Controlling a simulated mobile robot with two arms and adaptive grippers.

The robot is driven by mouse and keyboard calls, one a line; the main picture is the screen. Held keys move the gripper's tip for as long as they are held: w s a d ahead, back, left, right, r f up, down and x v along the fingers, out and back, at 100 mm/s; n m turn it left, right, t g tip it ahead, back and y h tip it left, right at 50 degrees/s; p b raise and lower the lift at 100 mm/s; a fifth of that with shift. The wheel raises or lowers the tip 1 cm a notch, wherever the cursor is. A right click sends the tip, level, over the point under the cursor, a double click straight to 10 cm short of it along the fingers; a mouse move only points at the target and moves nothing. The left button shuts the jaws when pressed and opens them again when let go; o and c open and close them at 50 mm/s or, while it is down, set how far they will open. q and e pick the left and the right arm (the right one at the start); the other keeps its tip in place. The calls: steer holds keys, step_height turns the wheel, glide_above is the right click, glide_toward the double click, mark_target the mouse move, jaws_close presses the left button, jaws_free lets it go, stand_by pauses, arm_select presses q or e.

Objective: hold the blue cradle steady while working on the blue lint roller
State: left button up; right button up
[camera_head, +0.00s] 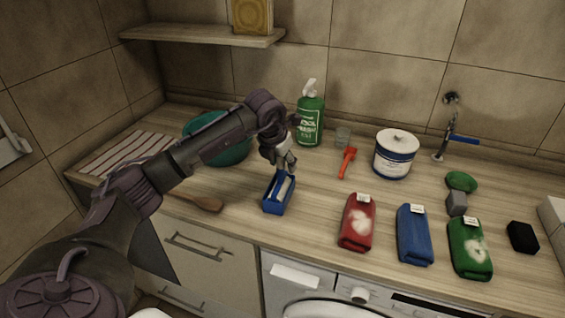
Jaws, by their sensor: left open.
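The blue cradle (277,206) is an open blue box standing on the wooden counter near its front edge. A pale roller with a blue part, which looks like the blue lint roller (284,189), lies inside it. My left gripper (287,169) is open, just above the far end of the cradle. Its fingers point down, and I cannot tell whether they touch the cradle or the roller. The fingers hide part of the cradle's far end. My right gripper does not show.
Red (357,222), blue (414,235) and green (469,248) folded cloths lie to the right. A green pump bottle (310,120), a white tub (395,154) and a red-orange tool (347,162) stand or lie behind. A teal basin (231,148) is behind my left arm. A wooden spoon (207,203) lies left.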

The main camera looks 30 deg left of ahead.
arm_select(q)
steer(key=v, duration=1.1)
steer(key=shift+r, duration=0.3)
